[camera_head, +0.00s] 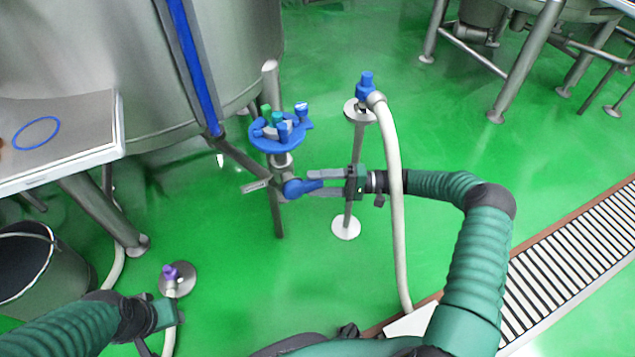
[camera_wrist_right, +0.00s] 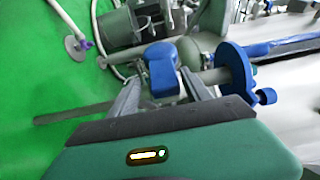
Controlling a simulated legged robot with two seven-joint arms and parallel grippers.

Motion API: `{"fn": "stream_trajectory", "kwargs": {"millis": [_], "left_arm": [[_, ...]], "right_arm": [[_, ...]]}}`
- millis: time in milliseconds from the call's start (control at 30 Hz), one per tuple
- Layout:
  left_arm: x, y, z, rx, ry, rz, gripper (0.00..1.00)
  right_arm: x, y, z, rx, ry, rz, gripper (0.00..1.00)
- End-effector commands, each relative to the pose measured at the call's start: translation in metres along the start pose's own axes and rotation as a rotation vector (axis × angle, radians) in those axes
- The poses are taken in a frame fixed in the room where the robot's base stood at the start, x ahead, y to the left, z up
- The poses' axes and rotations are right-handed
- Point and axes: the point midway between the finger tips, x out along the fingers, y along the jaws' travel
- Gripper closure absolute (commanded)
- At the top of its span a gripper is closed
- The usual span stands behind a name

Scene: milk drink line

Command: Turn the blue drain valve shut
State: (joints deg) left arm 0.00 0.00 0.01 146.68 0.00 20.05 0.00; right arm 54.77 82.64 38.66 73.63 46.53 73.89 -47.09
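The blue drain valve handle (camera_head: 304,187) sits on a metal pipe fitting below the large tank and points right, towards my right gripper. My right gripper (camera_head: 322,184) reaches in from the right, its two fingers on either side of the handle's end. In the right wrist view the blue handle (camera_wrist_right: 162,72) lies between the spread fingertips (camera_wrist_right: 160,82), with small gaps visible beside it. The gripper looks open around it, and I see no firm contact. My left gripper (camera_head: 165,314) is low at the left, away from the valve; its finger opening is unclear.
A blue round holder (camera_head: 270,145) with coloured pieces stands just above the valve. A hose stand with a blue nozzle (camera_head: 366,88) and pale hose (camera_head: 398,200) is close to my right arm. A bucket (camera_head: 30,262) and purple-topped hose stand (camera_head: 172,273) are left.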

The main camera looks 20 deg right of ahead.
Motion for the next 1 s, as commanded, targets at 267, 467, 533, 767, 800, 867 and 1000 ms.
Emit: {"fn": "stream_trajectory", "kwargs": {"millis": [267,467,533,767,800,867,1000], "left_arm": [[-0.001,0.000,0.000,0.000,0.000,0.000,0.64],[-0.015,0.000,-0.004,0.000,0.000,0.000,0.64],[-0.020,0.000,-0.005,0.000,0.000,0.000,0.64],[-0.030,0.000,-0.007,0.000,0.000,0.000,0.64],[-0.030,0.000,-0.007,0.000,0.000,0.000,0.64],[-0.030,0.000,-0.007,0.000,0.000,0.000,0.64],[-0.028,0.000,-0.006,0.000,0.000,0.000,0.64]], "right_arm": [[-0.001,-0.003,-0.001,-0.004,0.000,-0.002,0.44],[-0.032,-0.006,-0.001,-0.003,0.005,-0.002,0.44],[-0.052,-0.006,-0.002,-0.004,0.005,-0.003,0.44],[-0.120,-0.001,-0.001,-0.002,0.005,-0.001,0.44],[-0.130,0.000,-0.002,-0.003,0.004,-0.001,0.44],[-0.143,0.000,-0.001,-0.002,0.003,-0.002,0.44],[-0.164,0.001,-0.001,-0.002,0.002,-0.002,0.44]]}}
